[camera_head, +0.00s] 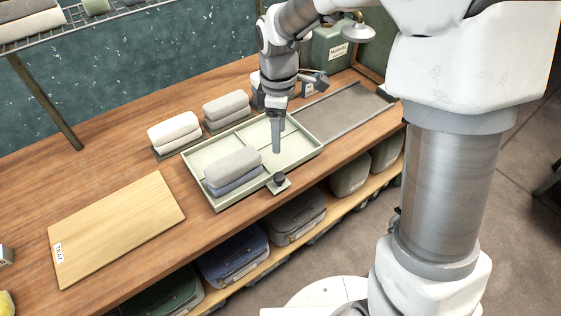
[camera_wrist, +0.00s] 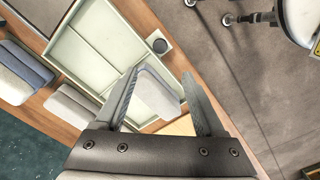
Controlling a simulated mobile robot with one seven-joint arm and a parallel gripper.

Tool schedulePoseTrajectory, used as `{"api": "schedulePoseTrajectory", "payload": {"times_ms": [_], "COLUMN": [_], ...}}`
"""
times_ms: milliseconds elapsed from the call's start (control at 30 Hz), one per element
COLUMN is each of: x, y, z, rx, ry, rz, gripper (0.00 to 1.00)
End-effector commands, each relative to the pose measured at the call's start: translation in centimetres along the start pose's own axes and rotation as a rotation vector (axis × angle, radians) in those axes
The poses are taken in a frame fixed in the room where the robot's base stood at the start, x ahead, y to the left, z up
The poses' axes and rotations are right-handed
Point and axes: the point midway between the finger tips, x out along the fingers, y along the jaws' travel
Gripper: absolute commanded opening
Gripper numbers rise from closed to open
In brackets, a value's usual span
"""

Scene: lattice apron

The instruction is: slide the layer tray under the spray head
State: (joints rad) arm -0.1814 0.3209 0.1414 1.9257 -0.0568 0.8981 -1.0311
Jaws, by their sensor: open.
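The layer tray (camera_head: 313,148) is a shallow pale green tray with dividers on the wooden counter. A grey folded stack (camera_head: 232,165) lies in its left front part. A small dark knob on a square tab (camera_head: 279,182) sticks out of the tray's front side; it also shows in the wrist view (camera_wrist: 160,45). The spray head (camera_head: 358,31) is a pale disc at the back right. My gripper (camera_head: 277,150) points down over the tray; in the wrist view its fingers (camera_wrist: 160,74) are apart. The grey stack (camera_wrist: 158,94) appears between them, with no visible grip.
A bare grey recessed strip (camera_head: 345,112) runs right of the tray, below the spray head. Folded stacks (camera_head: 175,133) (camera_head: 227,108) stand behind the tray. A wooden board (camera_head: 117,228) lies left. A green container (camera_head: 333,47) stands at the back. Bundles fill the lower shelf.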

Motion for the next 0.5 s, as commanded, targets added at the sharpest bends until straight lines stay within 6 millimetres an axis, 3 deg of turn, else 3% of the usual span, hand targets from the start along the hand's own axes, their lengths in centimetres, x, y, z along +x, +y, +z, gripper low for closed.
{"api": "schedulePoseTrajectory", "payload": {"times_ms": [500], "x": [11.3], "y": [-0.2], "z": [0.1], "rx": [0.001], "ry": [-0.003], "rz": [-0.005], "gripper": [0.71]}}
